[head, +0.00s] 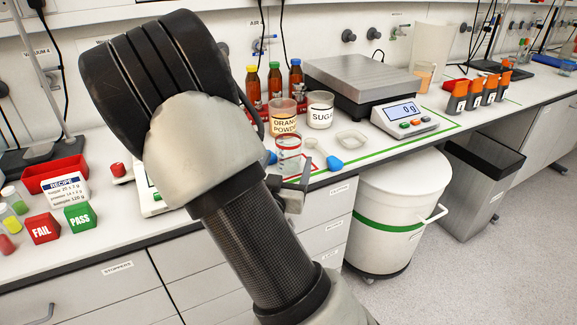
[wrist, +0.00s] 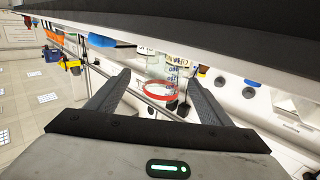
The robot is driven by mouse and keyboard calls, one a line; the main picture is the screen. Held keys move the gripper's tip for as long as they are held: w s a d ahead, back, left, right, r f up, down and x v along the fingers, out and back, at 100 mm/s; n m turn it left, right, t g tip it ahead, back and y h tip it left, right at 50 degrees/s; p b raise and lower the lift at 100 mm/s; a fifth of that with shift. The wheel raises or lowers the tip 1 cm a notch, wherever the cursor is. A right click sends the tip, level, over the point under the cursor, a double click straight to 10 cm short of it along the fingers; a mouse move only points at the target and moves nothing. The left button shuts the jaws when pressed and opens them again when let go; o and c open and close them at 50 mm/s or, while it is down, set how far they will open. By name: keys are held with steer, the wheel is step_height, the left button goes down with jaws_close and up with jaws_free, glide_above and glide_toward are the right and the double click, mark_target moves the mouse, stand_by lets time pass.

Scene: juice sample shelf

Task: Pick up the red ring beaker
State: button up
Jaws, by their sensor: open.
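The red ring beaker (head: 288,160) is a small clear glass with a red band around it, near the counter's front edge. In the wrist view the beaker (wrist: 166,70) and its red ring appear between the two fingers. My gripper (wrist: 158,77) is open, one finger on each side of the beaker in that picture. I see no finger closed on the glass, and I cannot tell how deep it sits between the fingers. In the head view my gripper (head: 297,190) is at the counter edge just below the beaker, partly hidden by my arm.
Close behind the beaker are an orange powder jar (head: 283,117) and a sugar jar (head: 320,110). A blue-handled spoon (head: 334,162) and a clear dish (head: 352,139) lie to the right, before the scale (head: 404,117). A white bin (head: 390,220) stands below the counter.

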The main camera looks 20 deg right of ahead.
steer(key=x, duration=0.9)
steer(key=shift+w+a+r+b, duration=0.1)
steer(key=shift+w+a+b, duration=0.15)
steer(key=shift+b, duration=0.15)
steer(key=shift+c, duration=0.5)
steer(key=c, duration=1.1)
